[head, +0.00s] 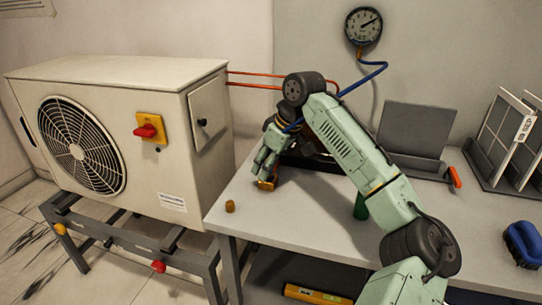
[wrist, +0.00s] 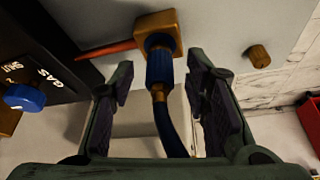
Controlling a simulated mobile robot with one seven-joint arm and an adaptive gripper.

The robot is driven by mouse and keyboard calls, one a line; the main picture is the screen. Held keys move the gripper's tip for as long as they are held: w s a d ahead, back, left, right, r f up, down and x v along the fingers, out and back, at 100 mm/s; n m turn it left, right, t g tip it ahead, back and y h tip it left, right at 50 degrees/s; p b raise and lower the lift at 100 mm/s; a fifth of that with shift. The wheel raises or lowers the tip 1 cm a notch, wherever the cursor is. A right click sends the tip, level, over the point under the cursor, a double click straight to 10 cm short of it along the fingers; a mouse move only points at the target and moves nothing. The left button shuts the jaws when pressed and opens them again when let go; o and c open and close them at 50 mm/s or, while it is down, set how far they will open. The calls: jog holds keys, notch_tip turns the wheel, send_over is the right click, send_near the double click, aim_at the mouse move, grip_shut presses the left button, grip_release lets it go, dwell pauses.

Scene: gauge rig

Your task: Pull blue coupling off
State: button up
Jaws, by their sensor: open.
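The blue coupling (wrist: 160,68) sits on a square brass fitting (wrist: 158,22) in the wrist view, with a brass end and a blue hose (wrist: 170,130) running from it toward my palm. My gripper (wrist: 160,65) is open, one finger on each side of the coupling, with a visible gap on both sides. In the head view my gripper (head: 265,163) is low at the left part of the bench, and the coupling is hidden behind it. A bit of the brass fitting (head: 268,184) shows below the fingers.
A loose brass cap (wrist: 258,56) stands on the bench (head: 300,222); it also shows in the head view (head: 230,206). A dark block marked GAS with a blue knob (wrist: 25,97) is left of the coupling. A gauge (head: 363,26) hangs on the wall. The outdoor unit (head: 175,105) stands left.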

jog(key=shift+c, duration=0.3)
grip_shut()
dwell(0.7)
